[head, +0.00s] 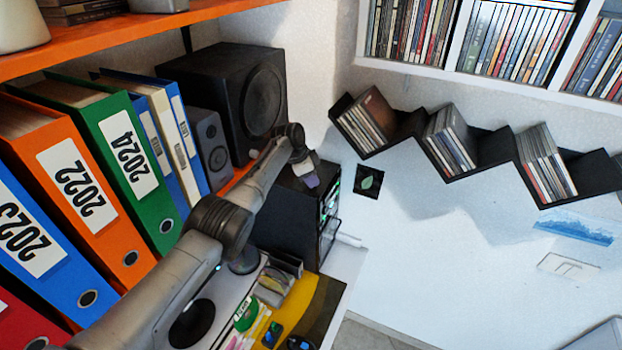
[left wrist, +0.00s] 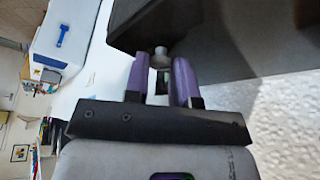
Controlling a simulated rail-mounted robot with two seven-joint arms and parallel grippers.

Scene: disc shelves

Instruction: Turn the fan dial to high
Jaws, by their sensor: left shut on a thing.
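The fan dial (left wrist: 160,56) is a small round light-grey knob on the black case. My left gripper (left wrist: 161,75) has its two purple fingers on either side of the dial and is shut on it at the fingertips. In the head view my left gripper (head: 312,181) is at the top front edge of the black case (head: 290,217), whose side panel shows green lights. The dial is hidden there by the gripper, and its setting cannot be read. My right gripper is not in view.
Several binders (head: 127,158) and a black speaker (head: 262,100) stand left of and behind my arm. An orange shelf (head: 130,35) runs above them. A zigzag shelf (head: 495,150) with discs hangs on the wall at right. Free room lies right of the black case.

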